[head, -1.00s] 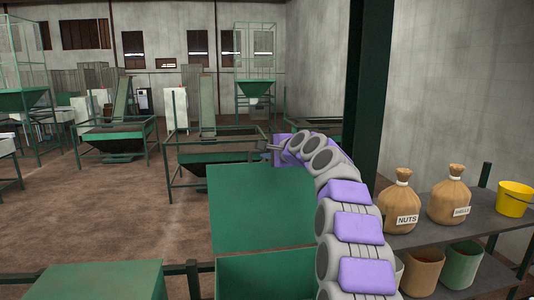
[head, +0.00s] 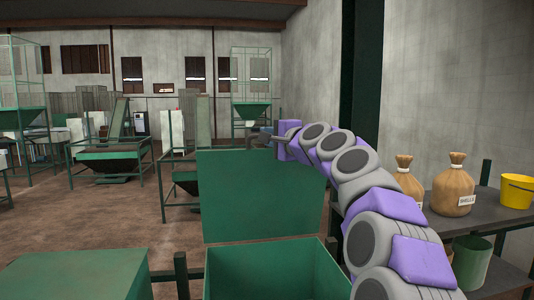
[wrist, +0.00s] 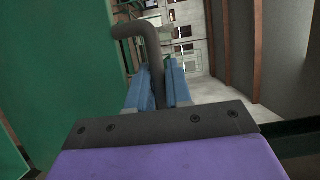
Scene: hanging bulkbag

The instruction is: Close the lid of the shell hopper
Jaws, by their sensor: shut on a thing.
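The shell hopper (head: 275,272) is a green open-topped box at the bottom centre of the head view. Its flat green lid (head: 260,197) stands open, roughly upright at the box's far side. The lid also fills the left of the wrist view (wrist: 60,70). My gripper (head: 262,138) is at the lid's top edge in the head view. In the wrist view, its blue fingers (wrist: 160,90) are shut on a dark bent bar handle (wrist: 150,45) beside the lid. The handle's join to the lid is not clear.
A green box with a flat closed top (head: 78,275) stands left of the hopper. A dark green post (head: 362,90) rises behind my arm. At right, a shelf (head: 490,215) holds tied sacks (head: 454,190) and a yellow bucket (head: 517,192).

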